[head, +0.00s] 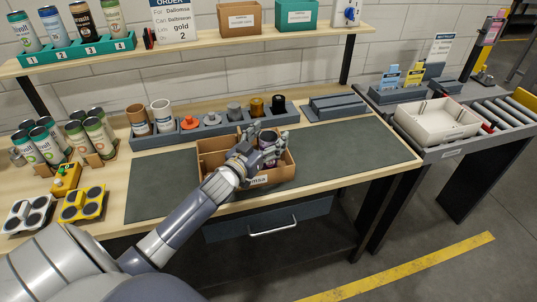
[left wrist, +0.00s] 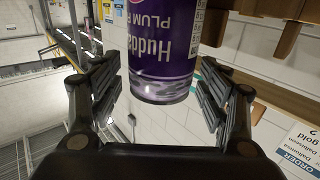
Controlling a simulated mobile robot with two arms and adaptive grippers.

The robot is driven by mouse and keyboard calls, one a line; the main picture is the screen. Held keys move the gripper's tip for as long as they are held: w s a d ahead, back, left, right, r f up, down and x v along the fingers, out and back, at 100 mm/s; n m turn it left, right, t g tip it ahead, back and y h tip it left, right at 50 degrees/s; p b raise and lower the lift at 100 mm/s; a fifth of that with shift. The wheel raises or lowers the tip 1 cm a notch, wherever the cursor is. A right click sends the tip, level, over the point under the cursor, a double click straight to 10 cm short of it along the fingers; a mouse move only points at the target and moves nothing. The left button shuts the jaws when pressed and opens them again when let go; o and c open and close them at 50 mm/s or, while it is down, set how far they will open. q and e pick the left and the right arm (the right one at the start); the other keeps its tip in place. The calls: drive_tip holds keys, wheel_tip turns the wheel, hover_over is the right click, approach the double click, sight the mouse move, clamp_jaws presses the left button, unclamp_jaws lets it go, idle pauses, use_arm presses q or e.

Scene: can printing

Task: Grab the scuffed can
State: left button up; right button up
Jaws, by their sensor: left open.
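A purple can (left wrist: 163,60) with white "PLUM" lettering shows in the left wrist view, upside down in the picture. A band near its visible end has pale, mottled patches that look like scuffing. In the head view the can (head: 268,137) is mostly hidden by my fingers, at the cardboard box (head: 283,174) on the mat. My left gripper (head: 270,146) is open over the box, its fingers on either side of the can. The left wrist view shows gaps between the can and both fingers. My right gripper is not in view.
A rack with several coloured pieces (head: 212,123) runs behind the box. Several green-and-white cans (head: 45,146) and a yellow holder (head: 82,206) stand at the left. The dark mat (head: 355,150) is clear to the right. A white bin (head: 440,122) sits by the rollers.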

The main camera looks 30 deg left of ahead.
use_arm(q)
drive_tip(key=c, duration=0.8)
drive_tip(key=shift+c, duration=0.2)
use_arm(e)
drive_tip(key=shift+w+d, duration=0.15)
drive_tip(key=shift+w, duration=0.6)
